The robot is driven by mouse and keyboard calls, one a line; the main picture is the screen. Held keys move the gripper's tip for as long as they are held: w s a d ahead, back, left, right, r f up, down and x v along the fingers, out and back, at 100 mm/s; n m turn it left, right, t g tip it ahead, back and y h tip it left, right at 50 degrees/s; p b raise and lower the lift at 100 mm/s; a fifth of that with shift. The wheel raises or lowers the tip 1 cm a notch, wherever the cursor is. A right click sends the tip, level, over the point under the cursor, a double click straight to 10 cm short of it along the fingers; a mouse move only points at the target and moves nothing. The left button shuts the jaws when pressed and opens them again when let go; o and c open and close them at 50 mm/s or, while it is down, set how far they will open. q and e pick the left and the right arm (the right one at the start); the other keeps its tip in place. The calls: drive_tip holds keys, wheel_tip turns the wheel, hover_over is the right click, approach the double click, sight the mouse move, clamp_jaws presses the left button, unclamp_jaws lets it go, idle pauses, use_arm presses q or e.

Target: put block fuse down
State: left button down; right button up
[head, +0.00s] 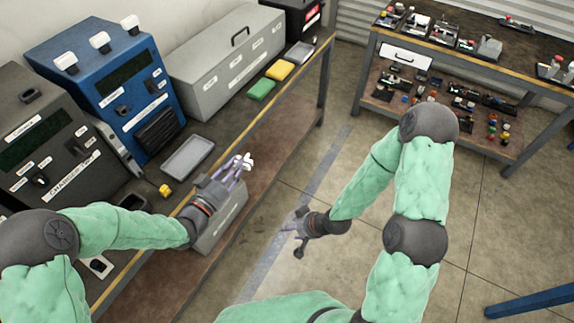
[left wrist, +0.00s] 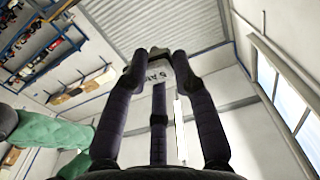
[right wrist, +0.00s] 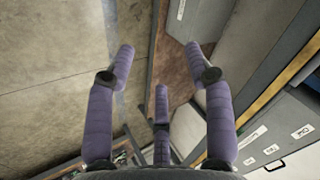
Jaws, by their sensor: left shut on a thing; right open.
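The block fuse is a small whitish block (head: 247,161) between the fingertips of my left gripper (head: 238,168) in the head view. In the left wrist view the block fuse (left wrist: 158,73) shows dark lettering that I read in part as "5 A", and the fingers of the left gripper (left wrist: 160,62) are shut on it. The left gripper holds it above the front edge of the left bench. My right gripper (head: 292,228) is open and empty over the floor, to the right of the bench. Its spread fingers show in the right wrist view (right wrist: 158,50).
A second bench stands at the back right. Open floor lies between.

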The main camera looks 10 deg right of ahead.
drive_tip(key=w+r+n+t+y, duration=0.1)
drive_tip(key=w+r+n+t, duration=0.1)
drive_tip(key=w+r, duration=0.35)
drive_tip(key=n+y, duration=0.6)
drive_tip(key=n, duration=0.4)
approach(251, 166)
drive_tip(key=shift+t, duration=0.4)
drive_tip(key=x, duration=0.9)
drive_tip(key=shift+s+a+f, duration=0.1)
drive_tip(key=shift+a, duration=0.2)
drive_tip(key=c, duration=1)
drive_tip(key=o, duration=1)
